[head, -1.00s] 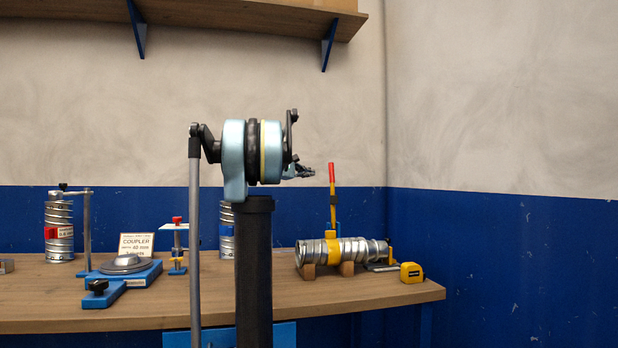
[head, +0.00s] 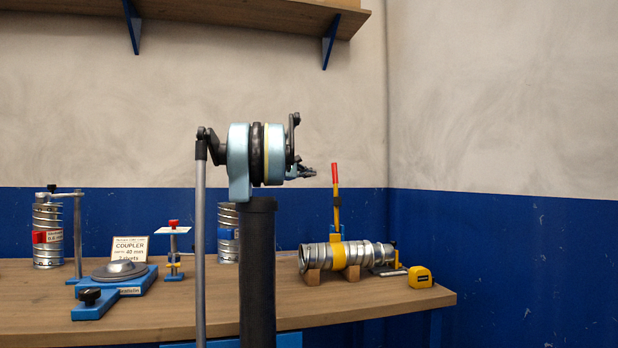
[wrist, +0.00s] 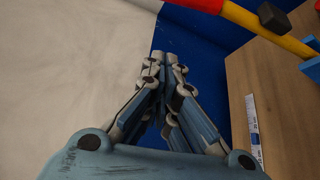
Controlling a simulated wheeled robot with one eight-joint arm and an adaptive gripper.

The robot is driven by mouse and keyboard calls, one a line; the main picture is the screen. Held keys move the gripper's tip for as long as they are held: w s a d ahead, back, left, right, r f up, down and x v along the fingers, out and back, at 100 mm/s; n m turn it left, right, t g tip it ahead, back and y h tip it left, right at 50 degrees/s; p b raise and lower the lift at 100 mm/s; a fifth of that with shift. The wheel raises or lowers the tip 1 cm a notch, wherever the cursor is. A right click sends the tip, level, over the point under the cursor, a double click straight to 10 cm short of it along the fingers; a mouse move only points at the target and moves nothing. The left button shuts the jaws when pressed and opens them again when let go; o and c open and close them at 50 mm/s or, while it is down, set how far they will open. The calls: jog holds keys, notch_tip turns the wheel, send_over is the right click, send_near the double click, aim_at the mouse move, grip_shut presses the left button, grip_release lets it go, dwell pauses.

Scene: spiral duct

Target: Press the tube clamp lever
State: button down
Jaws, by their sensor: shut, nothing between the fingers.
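The tube clamp lever (head: 336,190) stands upright, with a red grip on a yellow shaft. It rises from a yellow clamp (head: 338,258) around a spiral metal duct (head: 365,254) that lies on wooden blocks. My gripper (head: 310,172) is left of the red grip at about its height in the head view, apart from it. In the wrist view my gripper (wrist: 168,58) is shut and empty. The lever (wrist: 250,20) crosses the top right of that view, clear of the fingertips, with a dark block on its shaft.
A yellow tape measure (head: 420,277) sits right of the duct on the bench (head: 210,310). A blue coupler fixture (head: 118,280), a sign (head: 130,248) and a duct piece (head: 47,232) stand at left. The air around the lever is free.

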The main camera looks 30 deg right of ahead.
jog(key=s+d, duration=0.1)
jog(key=d, duration=0.6)
jog(key=shift+s, duration=0.4)
dwell(0.3)
